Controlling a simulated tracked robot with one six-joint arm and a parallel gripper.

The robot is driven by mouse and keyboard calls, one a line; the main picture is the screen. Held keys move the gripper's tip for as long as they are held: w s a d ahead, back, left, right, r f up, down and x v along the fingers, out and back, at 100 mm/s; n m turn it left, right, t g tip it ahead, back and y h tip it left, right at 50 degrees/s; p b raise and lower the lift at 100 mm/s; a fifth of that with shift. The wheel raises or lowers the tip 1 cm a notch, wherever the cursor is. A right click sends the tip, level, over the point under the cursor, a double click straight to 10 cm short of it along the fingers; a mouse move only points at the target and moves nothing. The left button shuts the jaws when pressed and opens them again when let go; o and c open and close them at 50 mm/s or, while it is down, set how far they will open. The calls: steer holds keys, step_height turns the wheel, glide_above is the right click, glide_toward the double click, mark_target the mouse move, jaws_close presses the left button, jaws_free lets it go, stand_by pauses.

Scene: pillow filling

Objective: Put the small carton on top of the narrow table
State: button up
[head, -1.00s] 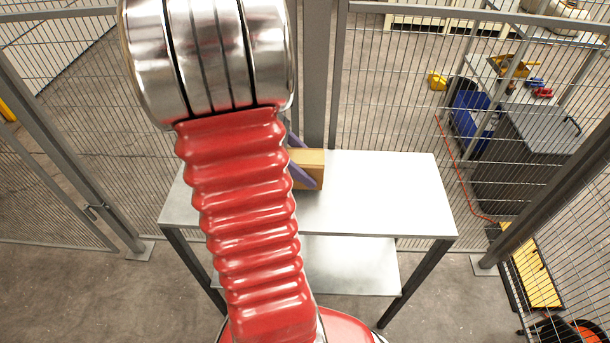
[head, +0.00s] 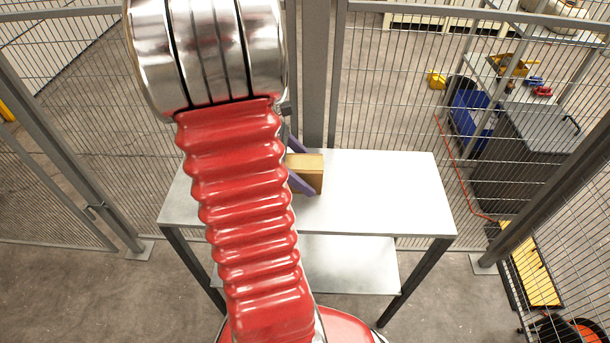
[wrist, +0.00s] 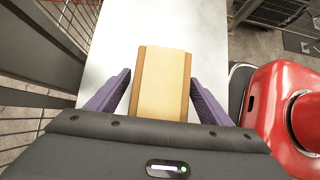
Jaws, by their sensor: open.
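The small carton (head: 308,173) is a tan box standing on the white top of the narrow table (head: 385,195), left of the tabletop's middle. My red arm hides its left part in the head view. In the wrist view the carton (wrist: 160,82) lies between the two purple fingers of my gripper (wrist: 158,92), with a gap on each side. The gripper is open, and its fingers are apart from the carton. In the head view parts of the purple fingers (head: 300,182) show beside the carton.
A mesh fence (head: 400,90) stands behind the table and on both sides. The tabletop right of the carton is bare. A lower shelf (head: 350,265) under the table is empty where visible. A grey cabinet (head: 525,150) and blue bins stand beyond the fence.

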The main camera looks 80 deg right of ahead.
steer(key=v, duration=1.2)
stand_by(0.5)
steer(key=shift+w, duration=0.1)
steer(key=shift+w+a, duration=0.15)
steer(key=shift+w, duration=0.05)
steer(key=w+a+r+t+h, duration=0.1)
steer(key=w+a+r+t, duration=0.15)
steer(key=w+a, duration=0.55)
steer(key=w+a+r+m+t+y, duration=0.1)
steer(key=a+t, duration=0.4)
steer(key=a, duration=1)
steer(key=w+a+r+m+t+y, duration=0.1)
steer(key=w+a+t, duration=0.3)
steer(key=a, duration=1.1)
steer(key=shift+a+r+m+t+y, duration=0.3)
steer(key=shift+r+t, duration=0.35)
steer(key=shift+t, duration=0.1)
